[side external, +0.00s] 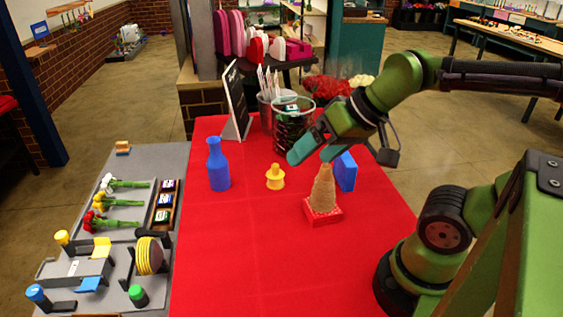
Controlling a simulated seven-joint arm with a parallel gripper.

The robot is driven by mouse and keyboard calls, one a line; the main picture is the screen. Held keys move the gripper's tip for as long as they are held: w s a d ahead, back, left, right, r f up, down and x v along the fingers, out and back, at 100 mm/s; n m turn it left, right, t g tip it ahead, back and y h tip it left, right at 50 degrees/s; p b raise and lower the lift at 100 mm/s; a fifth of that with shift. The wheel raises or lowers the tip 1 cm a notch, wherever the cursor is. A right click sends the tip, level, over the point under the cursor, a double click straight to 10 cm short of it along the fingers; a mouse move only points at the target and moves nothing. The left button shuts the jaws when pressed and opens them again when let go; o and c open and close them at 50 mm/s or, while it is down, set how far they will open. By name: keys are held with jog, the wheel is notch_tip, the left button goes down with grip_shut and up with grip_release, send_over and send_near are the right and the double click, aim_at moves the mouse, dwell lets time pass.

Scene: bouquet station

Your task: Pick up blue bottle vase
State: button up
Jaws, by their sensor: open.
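The blue bottle vase (218,169) stands upright on the red tabletop (235,255), toward its left side. My gripper (308,156) is open, high over the table and well to the right of the vase, not touching it. Its fingers point down and to the left, above the area between the yellow piece and the tan cone. Nothing shows between the fingers.
A chalkboard sign (236,102) and dark container (292,128) stand behind. The front of the table is clear.

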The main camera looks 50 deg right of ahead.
jog(key=shift+c, duration=0.7)
jog(key=g+h, duration=0.3)
send_near(214, 146)
jog(key=shift+w+d+r+x, duration=0.1)
jog(key=shift+w+d+x, duration=0.1)
jog(key=shift+x, duration=1.8)
jog(key=shift+w+d+r+x, duration=0.1)
jog(key=shift+d+x, duration=0.1)
jog(key=shift+x, duration=1.8)
jog(key=shift+w+d+r+x, duration=0.1)
jog(key=shift+w+d+x, duration=0.1)
jog(key=shift+x, duration=1.8)
grip_shut()
